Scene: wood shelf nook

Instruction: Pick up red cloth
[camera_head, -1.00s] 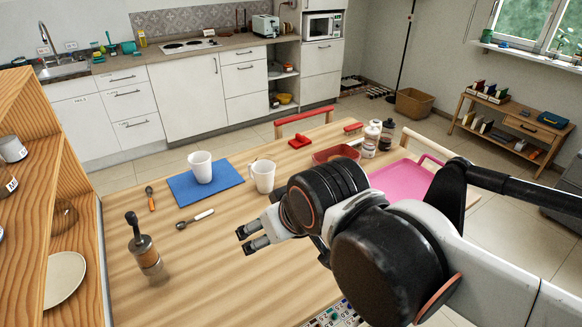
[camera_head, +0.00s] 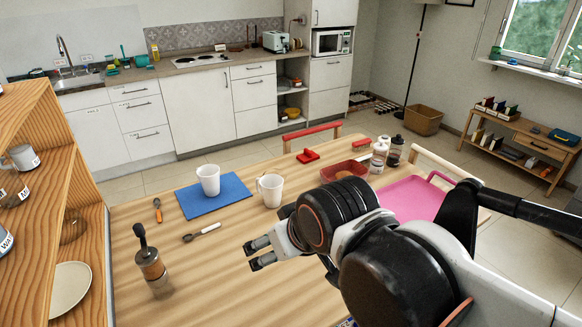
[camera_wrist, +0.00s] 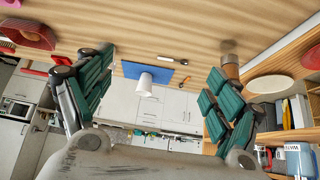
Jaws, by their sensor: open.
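A small red item (camera_head: 307,156), which may be the red cloth, lies near the far edge of the wooden table (camera_head: 215,262). It is too small to tell its material. A smaller red item (camera_head: 361,143) is farther right, near the bottles. My gripper (camera_head: 257,254) is over the near middle of the table, apart from both red items and holding nothing. In the wrist view my gripper (camera_wrist: 162,64) shows its two green-padded fingers spread wide with nothing between them. A red patch (camera_wrist: 60,60) shows past the left finger; I cannot tell what it is.
A white mug (camera_head: 270,191), a cup (camera_head: 208,180) on a blue mat (camera_head: 233,196), a red tray (camera_head: 330,173), bottles (camera_head: 379,157) and a pink tray (camera_head: 412,197) stand around. A grinder (camera_head: 151,268) is front left, beside a wooden shelf (camera_head: 83,184).

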